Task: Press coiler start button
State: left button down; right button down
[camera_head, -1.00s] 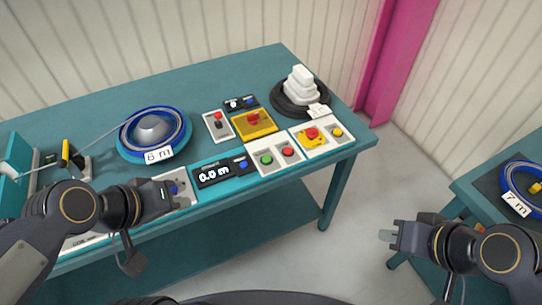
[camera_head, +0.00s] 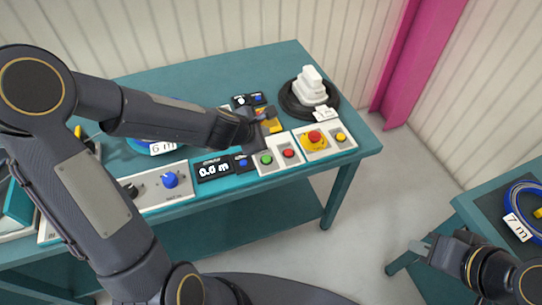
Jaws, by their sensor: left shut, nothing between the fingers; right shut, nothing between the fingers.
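The green button (camera_head: 266,159) sits on a white panel at the front edge of the teal table, beside a red button (camera_head: 289,153). My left gripper (camera_head: 268,115) is shut and empty, above the yellow box (camera_head: 274,126) behind the green button. It is apart from the green button and covers most of the yellow box. My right gripper (camera_head: 422,247) is shut and empty, low at the right, away from the panels.
A red emergency stop (camera_head: 315,137) and a yellow button (camera_head: 340,137) are right of the green button. A display reading 0.0 m (camera_head: 214,169) is left. A black turntable with white stacked blocks (camera_head: 311,88) stands behind. My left arm hides much of the blue coil.

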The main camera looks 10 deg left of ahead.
aim_at(264, 160)
pick_arm(q)
jog(key=shift+f, duration=0.15)
notch_tip(264, 160, down, 9)
jog(key=b, duration=0.8)
jog(key=shift+r+b, duration=0.2)
jog(key=shift+b, duration=0.1)
dwell(1.5)
jog(key=shift+f+b, duration=0.4)
jog(key=shift+b, duration=0.05)
